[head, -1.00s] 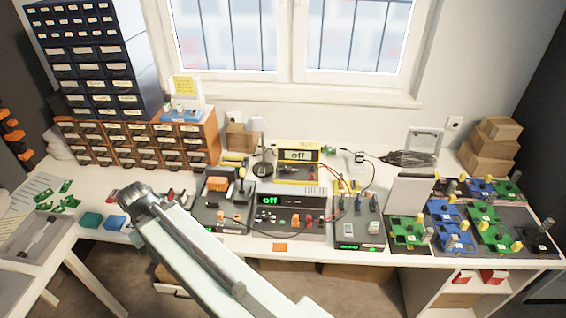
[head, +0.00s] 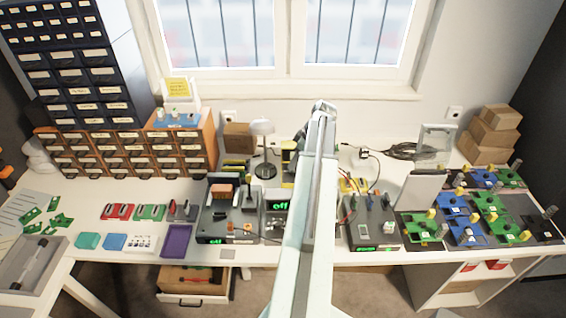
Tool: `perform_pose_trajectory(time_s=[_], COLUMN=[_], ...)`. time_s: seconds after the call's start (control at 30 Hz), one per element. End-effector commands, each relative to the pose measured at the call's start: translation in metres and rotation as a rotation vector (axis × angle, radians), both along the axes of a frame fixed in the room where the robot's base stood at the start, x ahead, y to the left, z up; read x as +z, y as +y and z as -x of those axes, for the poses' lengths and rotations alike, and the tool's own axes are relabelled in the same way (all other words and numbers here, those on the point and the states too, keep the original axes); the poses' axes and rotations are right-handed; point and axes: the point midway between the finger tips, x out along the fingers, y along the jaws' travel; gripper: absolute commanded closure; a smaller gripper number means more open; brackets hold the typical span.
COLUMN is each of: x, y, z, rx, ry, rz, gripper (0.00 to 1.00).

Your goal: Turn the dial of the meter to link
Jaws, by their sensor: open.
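A yellow-edged instrument that looks like the meter (head: 289,147) stands at the back of the bench, below the window. Only its left edge shows beside my arm; its display and dial are hidden. My gripper's fingers do not show; the arm hides that area. No contact with the meter can be seen.
A lamp (head: 263,135) stands just left of the meter. A black-based station (head: 228,215) and a grey unit with cables (head: 372,222) flank the arm. Circuit boards (head: 465,230) fill the right side; drawer cabinets (head: 130,150) stand left. A drawer (head: 193,285) is open below.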

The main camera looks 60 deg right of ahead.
Motion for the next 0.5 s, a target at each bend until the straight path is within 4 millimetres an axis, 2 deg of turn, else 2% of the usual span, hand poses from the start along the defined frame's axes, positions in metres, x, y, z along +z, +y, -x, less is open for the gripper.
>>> perform_pose_trajectory(time_s=[0.03,0.17,0.37,0.5], x=[0.002,0.003,-0.003,-0.021], y=[-0.015,-0.028,-0.027,-0.024], z=[0.015,0.031,0.027,0.02], rx=[-0.003,0.006,0.012,0.016], ry=[-0.012,-0.028,-0.028,-0.027], rz=[0.01,0.023,0.025,0.024], gripper=[0.49,0.49,0.49,0.49])
